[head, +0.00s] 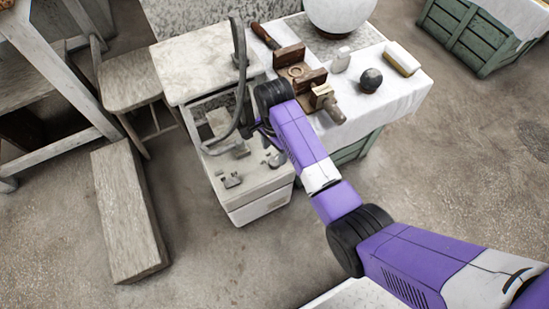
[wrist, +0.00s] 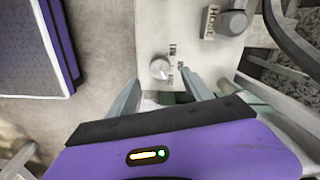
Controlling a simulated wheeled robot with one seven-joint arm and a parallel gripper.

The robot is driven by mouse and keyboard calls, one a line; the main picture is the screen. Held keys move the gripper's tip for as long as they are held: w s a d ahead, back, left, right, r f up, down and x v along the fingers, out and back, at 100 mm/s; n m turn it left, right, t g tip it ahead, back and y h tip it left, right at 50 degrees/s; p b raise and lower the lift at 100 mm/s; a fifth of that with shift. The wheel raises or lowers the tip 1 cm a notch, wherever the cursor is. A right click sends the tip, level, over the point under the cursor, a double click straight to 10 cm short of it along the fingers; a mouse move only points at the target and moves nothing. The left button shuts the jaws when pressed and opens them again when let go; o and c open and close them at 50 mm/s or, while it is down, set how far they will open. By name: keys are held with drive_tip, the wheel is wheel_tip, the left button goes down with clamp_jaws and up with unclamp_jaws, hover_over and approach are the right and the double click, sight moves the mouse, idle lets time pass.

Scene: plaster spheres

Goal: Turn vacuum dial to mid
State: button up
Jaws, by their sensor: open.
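The vacuum dial (wrist: 160,69) is a small pale round knob on the white panel (wrist: 150,30). In the wrist view several small dark marks lie to its right; they are too small to read, and I cannot tell its setting. It also shows as a small pale knob in the head view (head: 277,160), beside my arm. My gripper (wrist: 160,79) is open and empty. Its two grey fingers point toward the panel, and the dial appears between and just beyond their tips. I cannot tell whether they touch it. In the head view my wrist partly hides the fingers.
A labelled block with a grey round knob (wrist: 233,22) sits on the same panel. A dark hose (head: 239,90) arcs beside my gripper. A pale block (head: 128,210) lies on the floor at left.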

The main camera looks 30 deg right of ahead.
sight(274, 161)
drive_tip(key=shift+f+b, duration=0.8)
drive_tip(key=shift+f, duration=2)
clamp_jaws()
